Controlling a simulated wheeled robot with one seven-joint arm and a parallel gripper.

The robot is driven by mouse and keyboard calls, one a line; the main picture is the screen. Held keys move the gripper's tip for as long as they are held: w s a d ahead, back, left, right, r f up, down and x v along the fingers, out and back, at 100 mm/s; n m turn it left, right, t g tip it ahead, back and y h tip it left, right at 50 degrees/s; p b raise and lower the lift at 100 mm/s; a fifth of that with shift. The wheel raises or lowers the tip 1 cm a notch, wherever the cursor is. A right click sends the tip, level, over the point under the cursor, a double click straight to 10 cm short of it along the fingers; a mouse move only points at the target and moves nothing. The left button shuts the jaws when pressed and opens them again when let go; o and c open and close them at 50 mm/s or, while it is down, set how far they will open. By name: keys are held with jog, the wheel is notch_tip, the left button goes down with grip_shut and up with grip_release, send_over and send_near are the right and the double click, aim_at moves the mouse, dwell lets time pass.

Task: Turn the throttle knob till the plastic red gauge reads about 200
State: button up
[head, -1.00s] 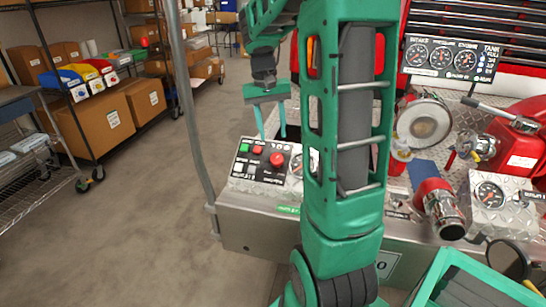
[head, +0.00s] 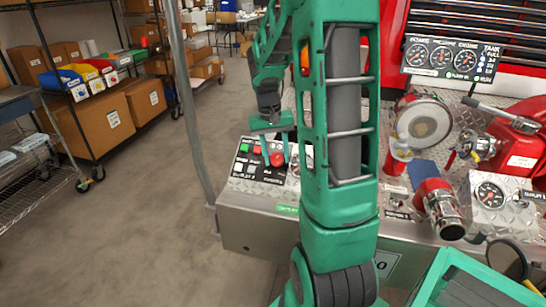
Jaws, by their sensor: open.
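The control panel (head: 246,178) sits at the left end of the metal ledge, with small green, red and white buttons. A round red knob (head: 277,159), likely the throttle knob, is on its right part. My gripper (head: 275,154) is open and points down at this knob. Its two green fingers appear one on each side of the knob; I cannot tell whether they touch it. Just right of the knob, a round gauge (head: 296,166) is mostly hidden by my arm, and its reading does not show. I cannot tell whether it is the red gauge.
Three gauges sit on a dark panel (head: 445,60) at the upper right. Another gauge (head: 489,195) is on a metal plate at right. Valves, a capped outlet (head: 422,122) and a chrome nozzle (head: 440,210) crowd the ledge's right. A grey pole (head: 190,110) stands left of the panel.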

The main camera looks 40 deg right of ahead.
aim_at(279, 158)
jog(key=c, duration=0.8)
jog(key=shift+o, duration=0.2)
jog(key=shift+s+d+m+t+y, duration=0.1)
jog(key=shift+m+t+y, duration=0.35)
jog(key=shift+m, duration=0.55)
jog(key=shift+s+d+m+t+y, duration=0.1)
jog(key=shift+m+t+y, duration=0.15)
jog(key=shift+m+t, duration=0.55)
jog(key=shift+g, duration=0.25)
jog(key=o, duration=0.8)
jog(key=shift+a, duration=0.1)
jog(key=shift+c, duration=0.2)
notch_tip(279, 158, up, 11)
jog(key=shift+s, duration=0.35)
jog(key=shift+f, duration=0.1)
